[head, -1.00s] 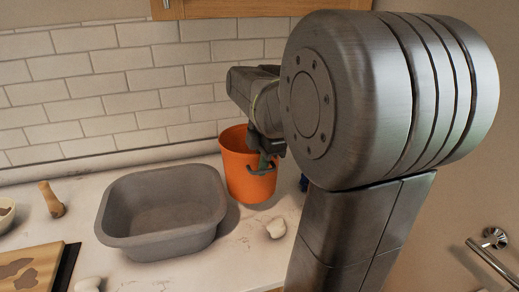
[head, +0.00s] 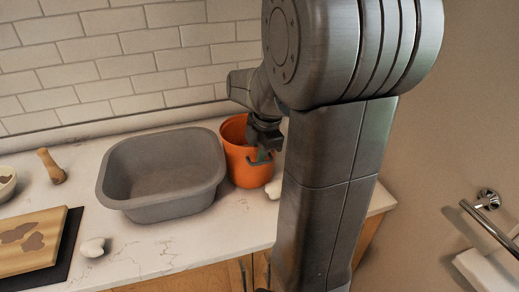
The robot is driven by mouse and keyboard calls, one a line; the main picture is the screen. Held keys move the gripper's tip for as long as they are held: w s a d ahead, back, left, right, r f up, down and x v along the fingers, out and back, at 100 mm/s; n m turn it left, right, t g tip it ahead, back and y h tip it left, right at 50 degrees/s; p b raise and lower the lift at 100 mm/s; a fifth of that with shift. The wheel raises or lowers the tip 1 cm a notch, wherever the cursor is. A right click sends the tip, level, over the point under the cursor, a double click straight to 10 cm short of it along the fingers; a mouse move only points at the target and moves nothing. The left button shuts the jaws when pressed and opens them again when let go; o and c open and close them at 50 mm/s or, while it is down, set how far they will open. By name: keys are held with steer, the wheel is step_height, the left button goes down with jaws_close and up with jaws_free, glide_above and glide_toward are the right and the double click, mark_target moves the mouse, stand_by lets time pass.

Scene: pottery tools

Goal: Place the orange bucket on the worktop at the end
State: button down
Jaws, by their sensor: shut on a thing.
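The orange bucket (head: 240,166) stands upright on the pale worktop (head: 150,242), just right of the grey basin and close to it. My gripper (head: 262,158) is at the bucket's front right rim, shut on its wall. One finger shows against the outer side. The other finger is hidden. My arm hides the worktop to the right of the bucket.
The grey basin (head: 165,208) is left of the bucket. A cutting board (head: 30,256), a wooden tool (head: 51,166), a bowl (head: 6,184) and a pale lump (head: 92,247) lie further left. A tiled wall (head: 110,60) is behind. Bare worktop lies in front of the basin.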

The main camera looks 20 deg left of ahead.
steer(key=shift+w, duration=0.1)
steer(key=c, duration=1.6)
jaws_free()
steer(key=shift+f, duration=0.1)
steer(key=r, duration=0.4)
steer(key=d+r, duration=0.1)
steer(key=r, duration=0.3)
steer(key=d+r, duration=0.1)
steer(key=r, duration=0.3)
steer(key=shift+s+r, duration=0.1)
steer(key=shift+s, duration=0.15)
